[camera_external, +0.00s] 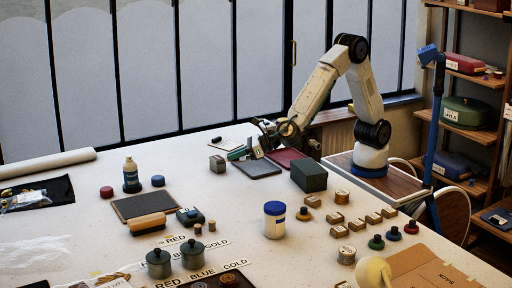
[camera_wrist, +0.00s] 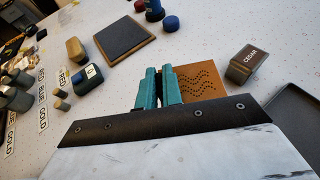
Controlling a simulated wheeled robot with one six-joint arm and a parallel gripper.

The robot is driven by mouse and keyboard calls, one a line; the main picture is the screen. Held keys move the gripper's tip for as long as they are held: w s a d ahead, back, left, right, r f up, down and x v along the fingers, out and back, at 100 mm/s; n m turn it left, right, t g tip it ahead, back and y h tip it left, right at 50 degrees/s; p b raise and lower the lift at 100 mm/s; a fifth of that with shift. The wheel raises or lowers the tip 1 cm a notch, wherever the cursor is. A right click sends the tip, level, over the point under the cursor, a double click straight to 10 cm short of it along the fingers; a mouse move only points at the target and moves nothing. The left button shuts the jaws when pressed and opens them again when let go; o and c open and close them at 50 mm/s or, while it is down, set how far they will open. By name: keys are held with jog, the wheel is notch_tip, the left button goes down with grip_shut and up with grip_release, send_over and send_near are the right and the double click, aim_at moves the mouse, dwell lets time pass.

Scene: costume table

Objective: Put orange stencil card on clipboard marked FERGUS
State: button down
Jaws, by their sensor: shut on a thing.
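The orange stencil card (camera_wrist: 203,82), with rows of wavy holes, shows beside and behind my gripper's teal fingers in the wrist view. My gripper (camera_wrist: 159,78) is shut on the card near its left edge. In the external view my gripper (camera_external: 238,154) is over the far side of the table, beside a dark grey flat board (camera_external: 262,170); I cannot make out the card there. A dark red flat board (camera_external: 285,156) lies just right of it. No FERGUS marking is readable, so I cannot tell which board is that clipboard.
A grey block marked CEDAR (camera_wrist: 248,63) stands close right of the card. A dark flat panel (camera_wrist: 292,105) lies at the wrist view's right edge. A dark green box (camera_external: 309,176) stands right of the grey board. A brown-edged dark board (camera_external: 140,206) lies farther left.

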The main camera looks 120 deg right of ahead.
jog(key=s+d+f+m+g+h, duration=0.15)
jog(key=s+d, duration=0.35)
jog(key=d, duration=0.6)
jog(key=s+d+m+g+h, duration=0.25)
jog(key=s+d, duration=0.25)
jog(key=d, duration=0.5)
jog(key=s+d+f+m, duration=0.1)
jog(key=s+d, duration=0.2)
jog(key=s, duration=0.2)
jog(key=s+d+f+m+g+h, duration=0.1)
jog(key=s+d, duration=0.3)
jog(key=s, duration=0.1)
jog(key=s+d+f+m+g, duration=0.1)
jog(key=s+d, duration=0.3)
jog(key=s, duration=0.1)
jog(key=shift+s+d+h, duration=0.15)
jog(key=shift+s+h, duration=0.05)
jog(key=shift+h, duration=0.1)
jog(key=shift+s+a+f, duration=0.15)
jog(key=shift+s+f, duration=0.15)
jog(key=shift+s, duration=0.25)
jog(key=shift+s+a+f, duration=0.1)
jog(key=shift+s+f, duration=0.2)
jog(key=shift+s, duration=0.2)
send_over(221, 146)
jog(key=shift+a+f+m+g, duration=0.3)
jog(key=shift+f, duration=0.4)
jog(key=shift+w+d, duration=0.1)
jog(key=shift+w, duration=0.1)
jog(key=shift+f, duration=1.7)
